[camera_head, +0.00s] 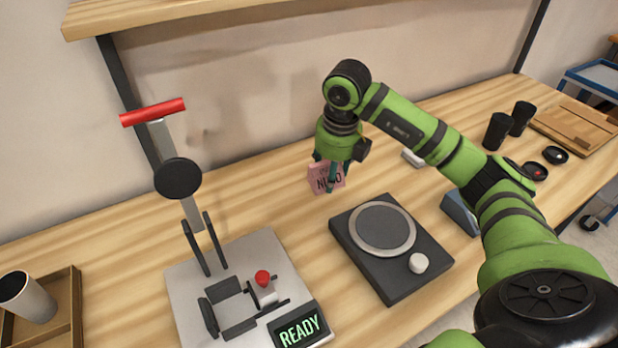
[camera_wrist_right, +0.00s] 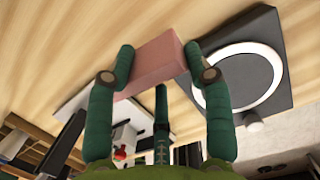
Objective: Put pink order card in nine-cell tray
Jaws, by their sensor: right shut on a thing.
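The pink order card (camera_head: 320,180) is a small pink block with dark lettering on its face. My right gripper (camera_head: 338,172) is shut on it, behind the black round-topped device, with the arm reaching in from the right. I cannot tell whether the card touches the table. No nine-cell tray can be made out in either view. My left gripper is not in view.
A black device with a round plate (camera_head: 383,228) stands in front of the card. A marking press (camera_head: 240,285) with a red handle and READY display stands left. A wooden tray (camera_head: 72,300) with a cup is far left. Black cups (camera_head: 498,130) and a wooden board (camera_head: 575,128) are at right.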

